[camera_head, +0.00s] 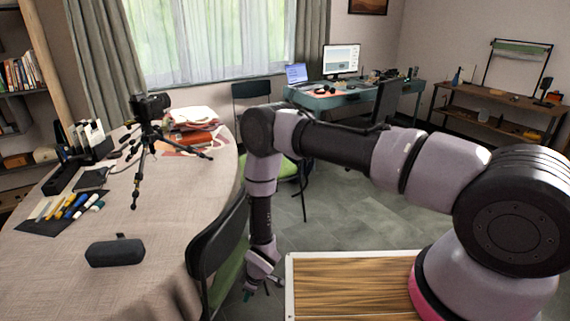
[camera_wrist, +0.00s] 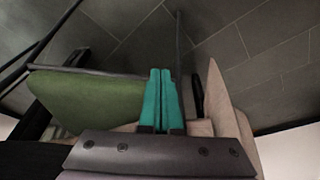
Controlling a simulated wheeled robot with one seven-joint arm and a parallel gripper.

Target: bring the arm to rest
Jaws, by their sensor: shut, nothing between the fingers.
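My gripper (camera_head: 262,287) hangs at the end of my arm in the head view, pointing down between the near chair and the wooden board. In the wrist view its two teal fingers (camera_wrist: 160,100) lie side by side, shut with nothing between them. My arm reaches left from its base and bends down at the elbow. The gripper is to the right of the round table (camera_head: 170,265) and below the level of its top. It appears close to the black chair (camera_head: 222,250) with a green seat, which also shows in the wrist view (camera_wrist: 85,100); I cannot tell the exact gap.
On the table stand a camera on a tripod (camera_head: 147,140), a dark case (camera_head: 114,252), markers on a black mat (camera_head: 40,228) and stacked papers (camera_head: 192,120). Another chair (camera_head: 252,95) stands behind my arm. A desk (camera_head: 345,96) is at the back. Grey floor (camera_head: 340,220) is open behind the board.

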